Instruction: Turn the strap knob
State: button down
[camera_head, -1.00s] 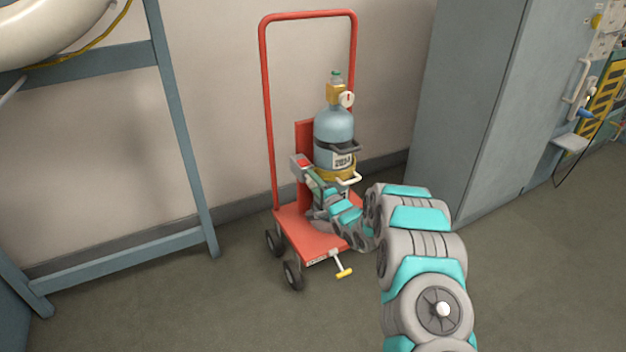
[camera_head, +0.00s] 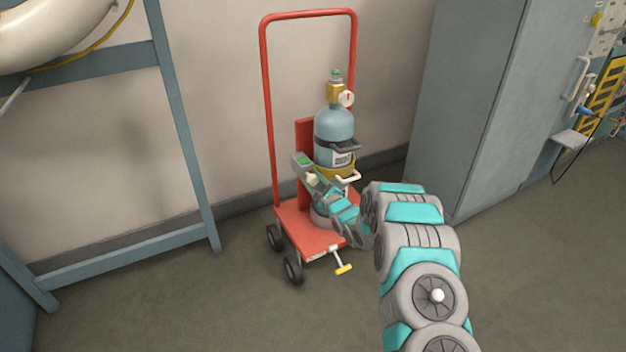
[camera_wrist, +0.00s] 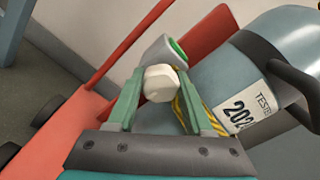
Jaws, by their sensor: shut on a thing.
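The strap knob (camera_wrist: 160,84) is a pale, faceted knob between the two green fingers of my gripper (camera_wrist: 161,92) in the wrist view. My gripper is shut on it. Behind the knob is a grey block (camera_wrist: 166,54) with a green face. In the head view this block (camera_head: 302,161) shows green at the left of the blue-grey cylinder (camera_head: 334,124), and the knob (camera_head: 311,179) is a small pale spot below it. My gripper (camera_head: 314,184) reaches in low beside the cylinder. The cylinder stands upright on a red trolley (camera_head: 296,229).
The cylinder has a dark strap, a yellow band and a white handle (camera_head: 348,178) near my gripper. A yellow-tipped lever (camera_head: 343,269) sticks out at the trolley's front. A grey cabinet (camera_head: 465,110) stands to the right. The floor in front is clear.

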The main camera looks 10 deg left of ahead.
jog(key=shift+f+m, duration=0.1)
jog(key=shift+m, duration=0.5)
jog(key=shift+c, duration=1.5)
grip_release()
jog(key=shift+s+d, duration=0.1)
jog(key=v, duration=0.7)
jog(key=shift+s+d+b, duration=0.2)
jog(key=shift+s+b, duration=0.05)
jog(key=shift+b, duration=0.15)
